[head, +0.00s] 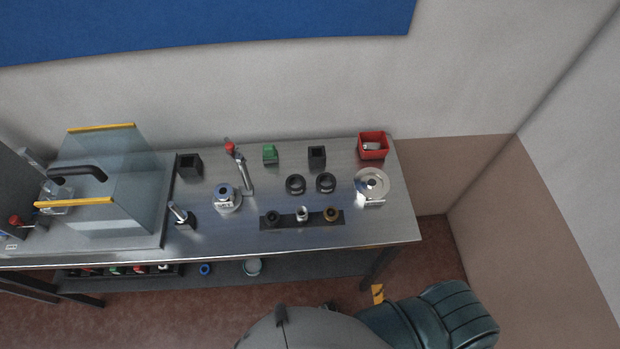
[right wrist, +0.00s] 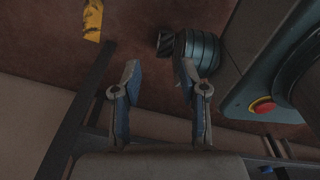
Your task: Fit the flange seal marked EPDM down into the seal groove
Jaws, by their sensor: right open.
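Two black rings stand side by side on the metal bench: the left ring (head: 295,184) and the right ring (head: 326,182). A dark holder strip (head: 287,223) in front of them carries a black ring-shaped piece (head: 272,218), a pale one (head: 302,214) and a brownish one (head: 331,214). No EPDM marking is legible, so I cannot tell which is the seal. A silver round flange part (head: 372,183) sits at the right; its groove cannot be made out. My right gripper (right wrist: 158,68) is open and empty, away from the bench top. My left gripper is not in view.
A clear guard box (head: 110,180) with yellow edges fills the bench's left. Small parts lie on the lower shelf (head: 225,270). The front right bench top is clear.

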